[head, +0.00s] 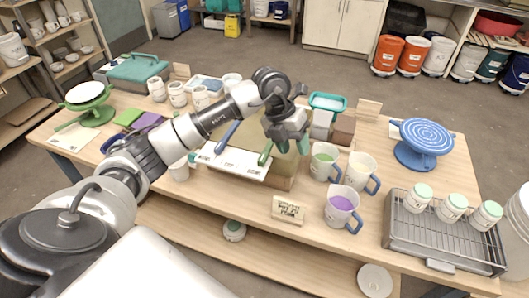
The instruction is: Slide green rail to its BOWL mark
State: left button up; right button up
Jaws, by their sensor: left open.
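A wooden box or tank (284,183) stands near the middle of the table, with a white marked panel (232,162) along its front. The panel's small lettering is too small to read, so I cannot pick out the BOWL mark. A green rail (265,153) shows as a short slanted bar near the panel's right end. A blue rail (229,134) lies farther left. My left gripper (284,147) is open above the box, just right of the green rail; I cannot tell whether they touch. The gripper hides part of the box's inside. My right gripper is out of view.
Mugs with green (324,160) and purple (342,203) contents stand right of the box, beside a small sign (289,210). A rack (445,242) with lidded jars is front right. A blue turntable (424,139) stands back right, a green one (89,103) far left.

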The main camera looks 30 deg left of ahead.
aim_at(263, 155)
pick_arm(q)
jog(key=a+r+n+y, duration=0.2)
jog(key=a+r+y, duration=0.15)
jog(key=a, duration=0.55)
jog(key=shift+g+y, duration=0.4)
jog(key=shift+y, duration=0.05)
jog(key=f+p, duration=0.1)
jog(key=f, duration=0.2)
jog(key=f+p, duration=0.1)
jog(key=f, duration=0.2)
jog(key=f+p, duration=0.1)
jog(key=f, duration=0.3)
jog(key=shift+s+d, duration=0.15)
jog(key=shift+d, duration=0.1)
jog(key=shift+f, duration=0.6)
grip_shut()
